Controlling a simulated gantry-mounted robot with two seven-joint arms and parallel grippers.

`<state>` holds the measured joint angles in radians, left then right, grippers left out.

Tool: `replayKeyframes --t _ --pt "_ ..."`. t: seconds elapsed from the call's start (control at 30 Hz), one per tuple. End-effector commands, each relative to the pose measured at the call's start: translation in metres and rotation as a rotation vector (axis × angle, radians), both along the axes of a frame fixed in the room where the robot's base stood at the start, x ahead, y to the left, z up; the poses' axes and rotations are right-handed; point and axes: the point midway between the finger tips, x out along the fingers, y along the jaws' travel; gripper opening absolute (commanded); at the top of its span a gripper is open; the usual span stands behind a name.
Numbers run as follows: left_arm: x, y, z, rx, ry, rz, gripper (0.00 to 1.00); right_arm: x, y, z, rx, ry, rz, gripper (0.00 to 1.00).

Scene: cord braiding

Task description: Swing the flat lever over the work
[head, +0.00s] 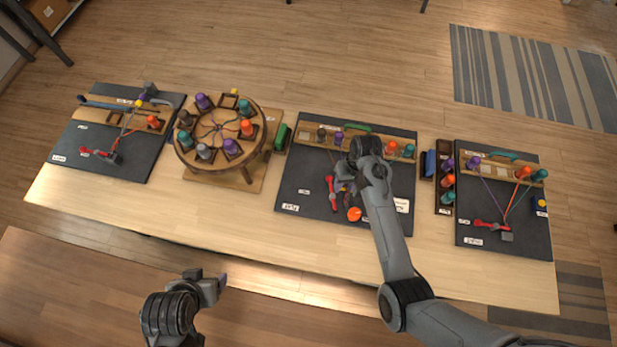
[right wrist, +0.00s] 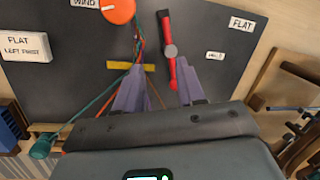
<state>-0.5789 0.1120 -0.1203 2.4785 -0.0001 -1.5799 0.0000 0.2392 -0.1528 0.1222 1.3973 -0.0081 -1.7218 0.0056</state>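The flat lever is a red bar (head: 331,192) with a grey pivot on the middle dark board; it also shows in the right wrist view (right wrist: 173,68), with a black far end. My right gripper (head: 345,186) is low over this board. In the right wrist view its two fingers (right wrist: 160,72) are apart, with the lever's near red end just inside the right finger; I cannot tell whether they touch. The braided cords (right wrist: 138,42) run to the left of the lever, by the left finger. My left gripper (head: 215,284) is in front of the table, away from the boards.
An orange knob (head: 354,214) marked WIND sits near the lever. A yellow bar (right wrist: 130,66) lies across the cords. A round wooden stand with bobbins (head: 222,132) is left of the middle board. Other boards stand at the left (head: 75,138) and right (head: 530,225).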

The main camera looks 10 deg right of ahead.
Motion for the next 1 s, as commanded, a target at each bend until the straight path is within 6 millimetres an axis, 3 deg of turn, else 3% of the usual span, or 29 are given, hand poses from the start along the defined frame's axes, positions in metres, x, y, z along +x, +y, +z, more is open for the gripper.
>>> replayKeyframes --t 0.1,0.2,0.33,0.8,1.0 --pt "0.000 0.000 -0.013 0.000 -0.001 0.000 0.69 0.030 0.006 0.016 0.012 -0.061 -0.001 0.39" --pt "0.000 0.000 -0.016 0.000 -0.001 -0.001 0.69 0.044 0.008 0.025 0.016 -0.089 0.001 0.39" --pt "0.000 0.001 -0.017 0.003 -0.001 -0.002 0.69 0.049 0.009 0.023 0.015 -0.098 0.001 0.39" --pt "0.000 0.003 -0.022 0.013 -0.002 -0.008 0.69 0.049 0.023 -0.046 0.014 -0.099 0.001 0.39" --pt "0.000 0.003 -0.025 0.011 -0.002 -0.007 0.69 0.050 0.027 -0.066 0.014 -0.101 0.000 0.39"
